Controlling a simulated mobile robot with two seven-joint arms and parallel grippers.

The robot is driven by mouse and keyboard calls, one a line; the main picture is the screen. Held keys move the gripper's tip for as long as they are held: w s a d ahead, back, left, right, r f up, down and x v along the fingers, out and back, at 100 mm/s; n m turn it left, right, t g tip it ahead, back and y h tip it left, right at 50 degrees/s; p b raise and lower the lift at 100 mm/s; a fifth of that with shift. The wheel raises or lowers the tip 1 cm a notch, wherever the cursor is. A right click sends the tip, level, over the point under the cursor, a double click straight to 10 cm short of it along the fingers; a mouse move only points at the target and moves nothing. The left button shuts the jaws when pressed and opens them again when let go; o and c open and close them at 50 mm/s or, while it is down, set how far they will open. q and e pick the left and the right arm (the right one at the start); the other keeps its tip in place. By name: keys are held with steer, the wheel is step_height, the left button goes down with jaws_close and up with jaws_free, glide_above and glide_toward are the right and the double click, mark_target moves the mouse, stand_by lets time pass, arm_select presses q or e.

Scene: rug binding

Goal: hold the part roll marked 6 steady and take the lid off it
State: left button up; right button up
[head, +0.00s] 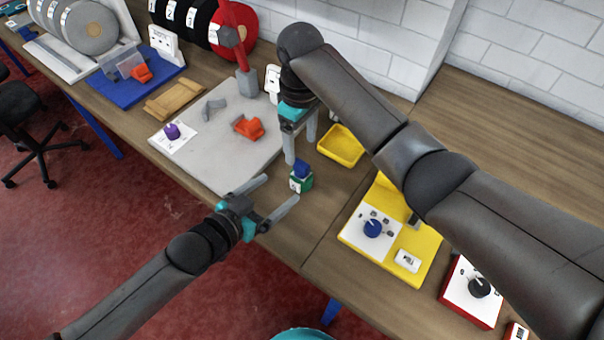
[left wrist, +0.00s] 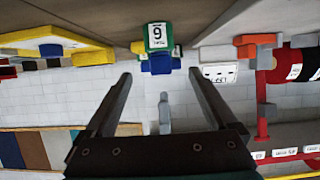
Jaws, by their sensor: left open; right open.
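The part roll marked 6 is a small green piece (head: 301,184) with a white label, standing on the wooden bench just right of the grey mat. In the left wrist view the roll (left wrist: 158,37) appears upside down. Its blue lid (head: 301,168) sits on top and also shows in that view (left wrist: 160,66). My left gripper (head: 282,189) is open, its fingers pointing toward the roll from the front left, apart from it. My right gripper (head: 300,152) is open and points down, just behind and above the lid. Neither holds anything.
A yellow tray (head: 341,147) stands right of the right gripper. A yellow panel with a blue knob (head: 373,228) lies at the right front. The grey mat (head: 205,155) carries orange and grey parts. A red post (head: 246,82) stands at the mat's back.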

mark_target(299, 173)
arm_select(q)
steer(key=x, duration=1)
steer(key=shift+w+d+f, duration=0.15)
steer(key=shift+w+d, duration=0.05)
steer(key=shift+w, duration=0.1)
jaws_close()
stand_by(0.5)
